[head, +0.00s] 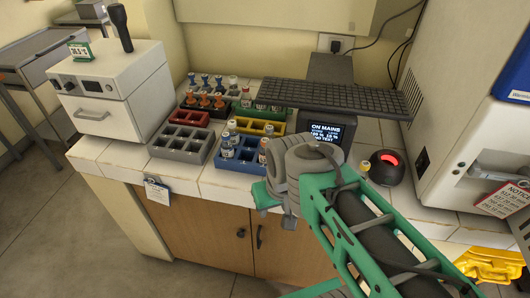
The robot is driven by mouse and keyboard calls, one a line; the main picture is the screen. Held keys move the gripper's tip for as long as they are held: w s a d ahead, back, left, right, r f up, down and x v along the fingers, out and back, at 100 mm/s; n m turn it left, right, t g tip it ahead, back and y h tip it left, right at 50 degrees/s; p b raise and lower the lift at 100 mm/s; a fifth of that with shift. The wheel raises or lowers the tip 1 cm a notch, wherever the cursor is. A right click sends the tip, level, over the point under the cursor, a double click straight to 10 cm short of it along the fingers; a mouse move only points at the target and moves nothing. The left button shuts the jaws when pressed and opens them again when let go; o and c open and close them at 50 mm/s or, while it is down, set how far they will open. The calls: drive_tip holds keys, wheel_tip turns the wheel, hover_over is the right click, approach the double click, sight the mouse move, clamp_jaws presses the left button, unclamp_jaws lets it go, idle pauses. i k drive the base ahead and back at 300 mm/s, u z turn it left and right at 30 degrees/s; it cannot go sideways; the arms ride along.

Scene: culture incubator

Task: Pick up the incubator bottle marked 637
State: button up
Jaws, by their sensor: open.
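Several small labelled bottles stand in the racks on the white tiled bench. White-and-blue bottles (227,147) stand in the blue rack (236,168) in the middle, some of them at its right end close to my arm. Other bottles stand in the dark rack (188,105) and the green rack (237,112) behind. The label numbers are too small to read, so I cannot tell which bottle is 637. My gripper (262,195) is open at the bench's front edge, just right of the blue rack, with nothing seen between its jaws. My wrist hides part of the bench behind it.
An empty grey rack (181,144), a red rack (190,117) and a yellow rack (256,127) sit nearby. A white box-like device (112,85) stands left, a keyboard (335,97) and display (327,130) behind, a black dome with a red light (387,167) right.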

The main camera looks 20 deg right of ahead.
sight(262, 157)
drive_tip(key=u, duration=1.95)
drive_tip(key=k, duration=0.45)
drive_tip(key=u, duration=0.35)
